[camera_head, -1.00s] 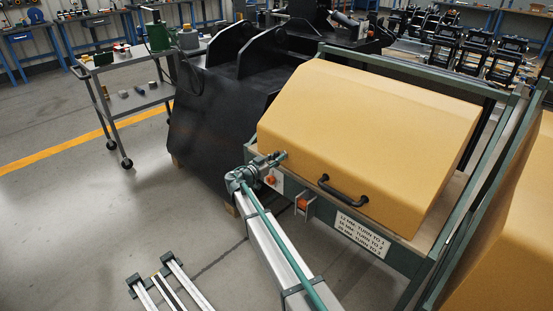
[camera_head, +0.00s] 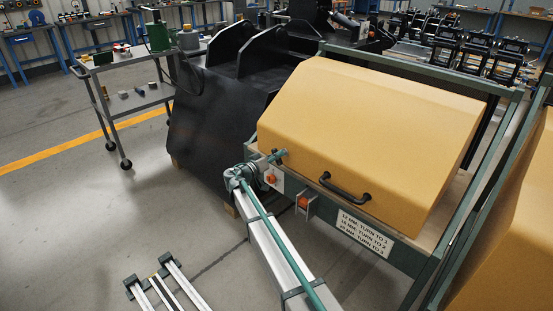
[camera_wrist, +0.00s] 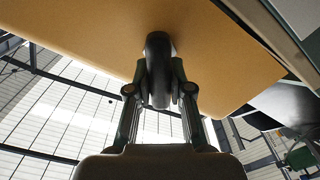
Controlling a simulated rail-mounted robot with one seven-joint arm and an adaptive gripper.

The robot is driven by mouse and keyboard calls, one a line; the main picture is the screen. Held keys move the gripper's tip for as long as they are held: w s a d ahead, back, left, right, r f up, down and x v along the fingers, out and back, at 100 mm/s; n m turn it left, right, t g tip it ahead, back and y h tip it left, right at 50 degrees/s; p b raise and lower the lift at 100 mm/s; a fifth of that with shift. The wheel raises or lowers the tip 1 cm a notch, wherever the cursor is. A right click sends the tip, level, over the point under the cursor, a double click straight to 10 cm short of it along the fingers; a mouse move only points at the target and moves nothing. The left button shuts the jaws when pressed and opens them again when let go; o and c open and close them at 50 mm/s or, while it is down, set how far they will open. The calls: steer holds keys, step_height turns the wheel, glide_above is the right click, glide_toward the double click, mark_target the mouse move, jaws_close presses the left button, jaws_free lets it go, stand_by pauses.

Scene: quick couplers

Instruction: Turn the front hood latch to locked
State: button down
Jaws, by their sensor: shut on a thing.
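The yellow hood (camera_head: 365,140) is down on its green frame, with a black bar handle (camera_head: 345,188) on its front face. My gripper (camera_head: 278,157) is at the hood's lower left corner. In the wrist view my gripper (camera_wrist: 160,92) has its two fingers closed on either side of a dark, rounded upright piece, which looks like the latch (camera_wrist: 158,60). The yellow hood surface (camera_wrist: 90,30) lies behind it. In the head view my arm and gripper hide the latch, so its angle against any locked mark cannot be told.
Orange blocks sit on the frame's front rail, one beside my wrist (camera_head: 270,180) and one in a bracket (camera_head: 303,203). A white label plate (camera_head: 365,233) is to their right. A black machine attachment (camera_head: 215,120) stands close left. A grey cart (camera_head: 125,95) is farther left, with open floor in front.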

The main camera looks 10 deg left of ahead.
steer(key=n, duration=0.5)
steer(key=shift+w+a+f+n, duration=0.1)
steer(key=shift+n, duration=0.2)
steer(key=n+p, duration=0.1)
steer(key=n, duration=0.1)
steer(key=n+p, duration=0.1)
steer(key=n, duration=0.2)
steer(key=shift+f+n, duration=0.2)
steer(key=shift+n, duration=0.1)
steer(key=c, duration=1)
jaws_free()
steer(key=shift+c, duration=0.2)
steer(key=v, duration=1.2)
steer(key=shift+a, duration=0.1)
